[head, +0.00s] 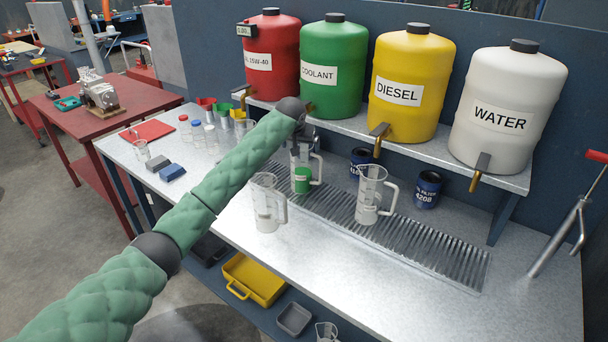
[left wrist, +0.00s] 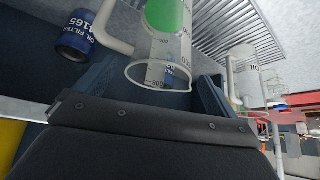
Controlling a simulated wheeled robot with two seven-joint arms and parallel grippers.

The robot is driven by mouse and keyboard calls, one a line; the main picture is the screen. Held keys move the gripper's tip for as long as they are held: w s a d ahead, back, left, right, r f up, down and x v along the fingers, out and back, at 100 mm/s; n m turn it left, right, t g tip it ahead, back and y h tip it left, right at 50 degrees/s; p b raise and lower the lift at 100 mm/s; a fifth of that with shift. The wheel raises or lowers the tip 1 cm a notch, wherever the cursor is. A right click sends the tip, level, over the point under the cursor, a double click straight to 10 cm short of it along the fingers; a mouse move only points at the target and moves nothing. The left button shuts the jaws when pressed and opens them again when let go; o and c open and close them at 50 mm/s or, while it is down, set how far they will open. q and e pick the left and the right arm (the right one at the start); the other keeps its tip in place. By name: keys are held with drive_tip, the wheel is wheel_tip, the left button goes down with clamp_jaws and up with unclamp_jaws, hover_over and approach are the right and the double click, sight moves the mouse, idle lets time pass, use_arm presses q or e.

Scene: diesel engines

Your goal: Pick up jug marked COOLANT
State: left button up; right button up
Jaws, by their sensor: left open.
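A clear measuring jug with a green band (head: 303,181) stands on the grated drip tray (head: 440,255), below the green COOLANT tank (head: 333,82). Writing on the jug is too small to read. My left gripper (head: 303,142) is just above the jug, and its arm comes in from the lower left. In the left wrist view the jug (left wrist: 170,45) shows its open rim close to the open jaws (left wrist: 160,92), with its handle on the left. The jaws look empty. I cannot tell whether they touch the jug. My right gripper is out of view.
Two other clear jugs stand near: one left (head: 266,208), one right (head: 368,200) on the grate. Blue oil filters (head: 427,190) stand behind. The tank shelf (head: 510,178) with protruding taps overhangs the area. The front of the bench (head: 400,305) is clear.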

use_arm(q)
drive_tip(key=shift+w+f, duration=0.1)
drive_tip(key=c, duration=1.6)
drive_tip(key=shift+c, duration=0.9)
drive_tip(key=shift+r, duration=0.25)
